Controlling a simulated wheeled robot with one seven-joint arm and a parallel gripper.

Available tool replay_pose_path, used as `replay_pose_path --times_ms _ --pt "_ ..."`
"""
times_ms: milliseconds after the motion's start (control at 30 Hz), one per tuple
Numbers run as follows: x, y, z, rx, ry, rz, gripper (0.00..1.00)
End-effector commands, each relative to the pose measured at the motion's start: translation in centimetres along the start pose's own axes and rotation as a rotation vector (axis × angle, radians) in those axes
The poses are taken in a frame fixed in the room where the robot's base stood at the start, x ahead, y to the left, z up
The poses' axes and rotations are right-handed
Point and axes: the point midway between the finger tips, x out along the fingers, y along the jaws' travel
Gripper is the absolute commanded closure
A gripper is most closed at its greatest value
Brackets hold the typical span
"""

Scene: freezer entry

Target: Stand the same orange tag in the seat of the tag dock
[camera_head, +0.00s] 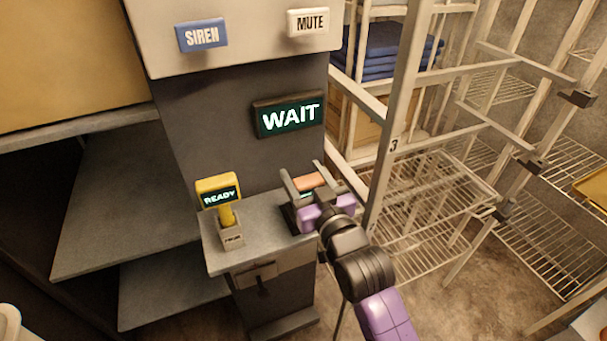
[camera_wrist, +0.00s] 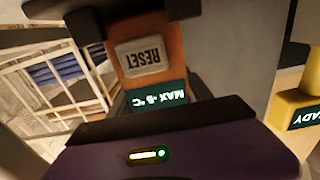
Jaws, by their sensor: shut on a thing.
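The orange tag (camera_head: 308,181) is between the fingers of my gripper (camera_head: 309,188), above the right part of the small grey counter. In the wrist view the orange tag (camera_wrist: 172,48) shows a grey RESET button and a dark lit display beginning with MAX, its lettering upside down. My gripper is shut on the tag. A dark form (camera_head: 292,220) shows at the counter beneath my gripper, mostly hidden. I cannot tell whether it is the tag dock, or whether the tag touches a seat.
A yellow READY probe (camera_head: 218,190) stands in a grey holder (camera_head: 231,236) on the counter (camera_head: 248,257), left of my gripper. A WAIT sign (camera_head: 290,115) and SIREN (camera_head: 202,35) and MUTE (camera_head: 308,22) buttons are on the column behind. Wire racks (camera_head: 430,200) stand close on the right.

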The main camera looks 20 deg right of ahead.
Motion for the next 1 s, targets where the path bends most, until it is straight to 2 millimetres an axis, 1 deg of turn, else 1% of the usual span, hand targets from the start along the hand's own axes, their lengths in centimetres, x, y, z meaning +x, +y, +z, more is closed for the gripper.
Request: replay_pose_path --times_ms 233,600,633,733,1000 --pt "0.0 0.0 0.46 0.0 0.0 0.0 0.74" --pt "0.0 0.01 0.44 0.0 0.0 0.0 0.74" --pt "0.0 0.01 0.44 0.0 0.0 0.0 0.36" --pt "0.0 0.01 0.44 0.0 0.0 0.0 0.17" --pt "-0.01 0.01 0.49 0.0 -0.001 0.0 0.17"
